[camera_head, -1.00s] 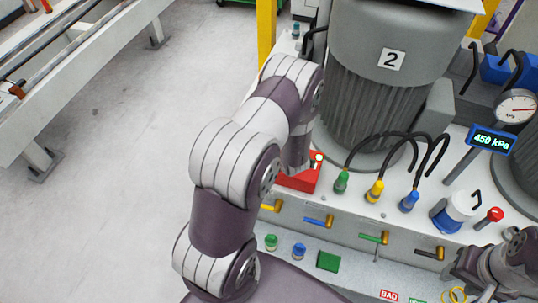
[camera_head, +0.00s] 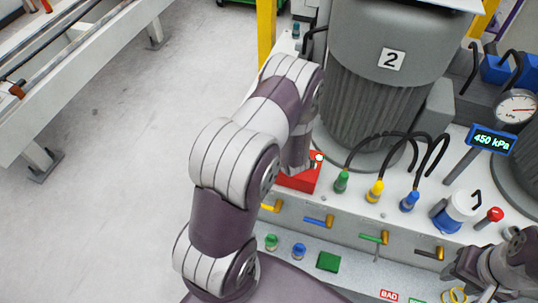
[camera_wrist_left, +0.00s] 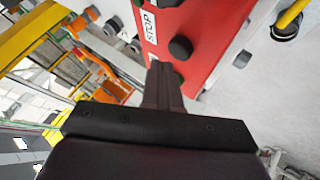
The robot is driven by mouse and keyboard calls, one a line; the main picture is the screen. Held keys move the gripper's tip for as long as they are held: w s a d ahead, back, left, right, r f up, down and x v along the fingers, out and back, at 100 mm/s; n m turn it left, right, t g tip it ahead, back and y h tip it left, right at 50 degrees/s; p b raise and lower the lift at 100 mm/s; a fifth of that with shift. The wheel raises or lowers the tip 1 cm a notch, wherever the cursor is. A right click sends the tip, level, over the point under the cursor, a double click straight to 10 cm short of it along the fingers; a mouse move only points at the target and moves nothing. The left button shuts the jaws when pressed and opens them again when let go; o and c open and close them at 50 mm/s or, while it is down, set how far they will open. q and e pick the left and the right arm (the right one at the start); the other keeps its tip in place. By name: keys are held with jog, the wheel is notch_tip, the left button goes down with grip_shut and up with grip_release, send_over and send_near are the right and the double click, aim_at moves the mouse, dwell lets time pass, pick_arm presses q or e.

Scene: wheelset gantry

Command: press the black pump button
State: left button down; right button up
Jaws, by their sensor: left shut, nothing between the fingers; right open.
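A round black button (camera_wrist_left: 180,47) stands out from this face. My left gripper (camera_wrist_left: 163,68) is shut and empty, its tips close below and left of that button. I cannot tell whether they touch the box. In the head view the left fingers are hidden. My right gripper (camera_head: 453,275) is open at the lower right.
Green, yellow and blue cable plugs (camera_head: 376,191) stand right of the box. Coloured lever valves (camera_head: 318,220) line the bench's front. A gauge (camera_head: 516,107) and a 450 kPa display (camera_head: 492,140) stand at the right.

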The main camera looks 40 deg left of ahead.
pick_arm(q)
jog(key=shift+f, duration=0.1)
jog(key=shift+f+b, duration=0.3)
jog(key=shift+b, duration=0.05)
jog(key=shift+f+b, duration=0.45)
jog(key=shift+f, duration=0.05)
dwell(0.5)
jog(key=shift+r, duration=0.1)
jog(key=shift+r+p, duration=0.75)
jog(key=shift+r, duration=0.05)
notch_tip(320, 180, up, 5)
jog(key=p, duration=0.4)
jog(key=shift+r, duration=0.1)
dwell(0.7)
